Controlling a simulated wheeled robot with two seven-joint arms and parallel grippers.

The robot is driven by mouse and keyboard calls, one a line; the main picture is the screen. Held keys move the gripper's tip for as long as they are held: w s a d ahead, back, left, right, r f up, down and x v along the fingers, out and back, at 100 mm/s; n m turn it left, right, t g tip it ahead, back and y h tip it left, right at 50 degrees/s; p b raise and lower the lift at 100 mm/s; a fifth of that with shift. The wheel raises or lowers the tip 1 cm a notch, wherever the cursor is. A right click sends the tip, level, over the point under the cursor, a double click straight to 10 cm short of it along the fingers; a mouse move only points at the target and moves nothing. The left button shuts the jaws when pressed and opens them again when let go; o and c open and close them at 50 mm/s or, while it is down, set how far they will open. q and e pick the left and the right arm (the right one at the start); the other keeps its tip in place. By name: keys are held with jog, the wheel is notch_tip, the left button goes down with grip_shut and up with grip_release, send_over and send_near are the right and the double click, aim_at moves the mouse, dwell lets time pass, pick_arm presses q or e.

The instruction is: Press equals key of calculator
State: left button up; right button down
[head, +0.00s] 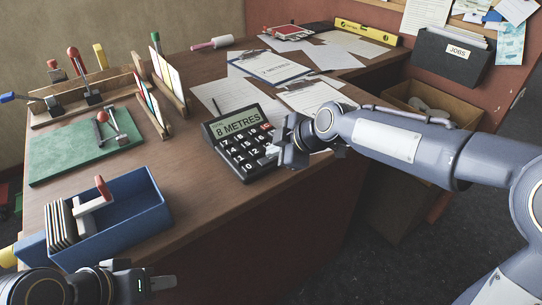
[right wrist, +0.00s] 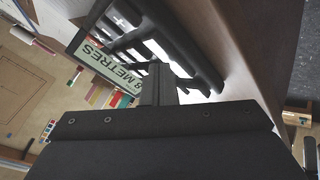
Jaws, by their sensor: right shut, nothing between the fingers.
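The black calculator (head: 243,171) lies on the brown desk near its front edge. Its pale display (head: 237,124) reads "8 METRES", and it has white-marked keys with one red key. In the right wrist view the calculator (right wrist: 183,38) lies at the top, beyond my fingers. My right gripper (head: 281,151) is shut and empty at the calculator's right side, and hides the lower right keys. The equals key cannot be made out. In the right wrist view the fingers (right wrist: 160,84) reach over the keys; contact cannot be told. My left gripper (head: 142,283) is at the bottom left, away from the calculator.
A blue bin (head: 135,205) with a red-handled stamp stands at the desk's front left. A green mat (head: 75,150) and wooden racks lie behind it. Papers and a clipboard (head: 270,67) lie behind the calculator. An open cardboard box (head: 440,110) stands at right.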

aim_at(275, 159)
dwell(0.3)
jog(key=shift+r+p, duration=0.45)
jog(key=shift+r, duration=0.4)
jog(key=shift+r+p, duration=1.7)
jog(key=shift+r, duration=0.85)
